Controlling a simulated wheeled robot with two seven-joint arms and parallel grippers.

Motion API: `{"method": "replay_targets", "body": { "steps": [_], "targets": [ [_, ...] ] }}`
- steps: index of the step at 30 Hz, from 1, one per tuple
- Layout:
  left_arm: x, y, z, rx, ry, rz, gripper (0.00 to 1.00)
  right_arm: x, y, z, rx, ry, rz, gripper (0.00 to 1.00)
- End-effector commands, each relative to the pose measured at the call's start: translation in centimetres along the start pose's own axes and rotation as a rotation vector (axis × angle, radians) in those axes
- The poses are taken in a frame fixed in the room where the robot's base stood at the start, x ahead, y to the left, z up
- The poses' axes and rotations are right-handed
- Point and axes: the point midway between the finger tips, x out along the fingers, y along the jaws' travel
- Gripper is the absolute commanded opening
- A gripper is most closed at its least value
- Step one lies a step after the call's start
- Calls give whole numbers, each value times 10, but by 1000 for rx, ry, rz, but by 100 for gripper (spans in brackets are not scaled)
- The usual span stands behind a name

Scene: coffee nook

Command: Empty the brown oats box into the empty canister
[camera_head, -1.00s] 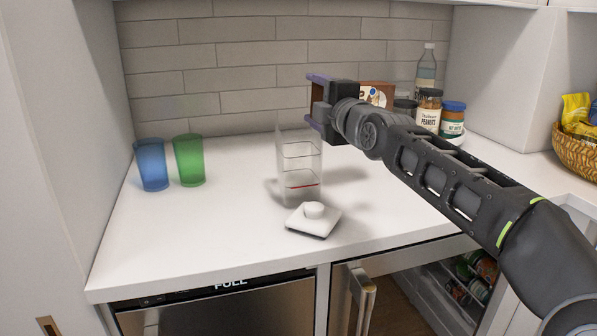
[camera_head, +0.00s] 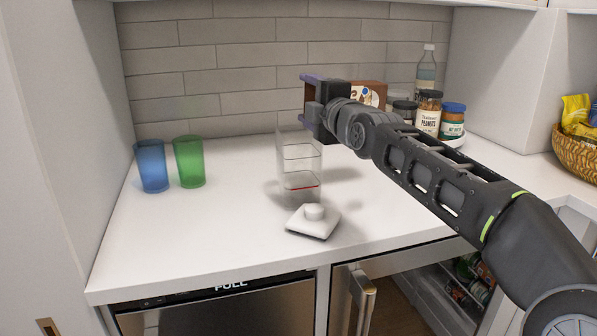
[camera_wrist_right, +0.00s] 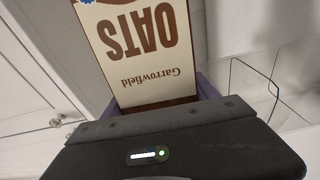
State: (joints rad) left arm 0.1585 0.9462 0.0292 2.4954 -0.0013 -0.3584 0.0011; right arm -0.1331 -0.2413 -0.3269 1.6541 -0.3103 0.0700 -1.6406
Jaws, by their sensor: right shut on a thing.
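My right gripper (camera_head: 308,98) reaches in from the right above the counter, its purple fingers just above and behind the clear canister. It is shut on the oats box (camera_wrist_right: 148,50), whose cream face and brown lettering appear upside down in the wrist view. In the head view, part of the brown box (camera_head: 372,90) shows behind my wrist; the rest is hidden. The clear square canister (camera_head: 301,180) stands open on the counter with a red line low on its wall. Its clear outline also seems to show in the wrist view (camera_wrist_right: 254,88). My left gripper is out of view.
A white lid (camera_head: 313,220) with a knob lies in front of the canister. Blue (camera_head: 152,166) and green (camera_head: 189,162) cups stand at left. Jars (camera_head: 428,112) and a bottle (camera_head: 426,72) stand at back right.

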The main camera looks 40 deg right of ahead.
Motion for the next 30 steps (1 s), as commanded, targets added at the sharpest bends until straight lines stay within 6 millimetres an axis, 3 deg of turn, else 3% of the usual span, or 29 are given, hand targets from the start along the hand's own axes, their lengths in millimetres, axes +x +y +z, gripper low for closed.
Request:
{"method": "replay_targets", "body": {
  "steps": [30],
  "targets": [
    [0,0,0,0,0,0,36,20,7,-2,-33,3,5,0]
  ]
}}
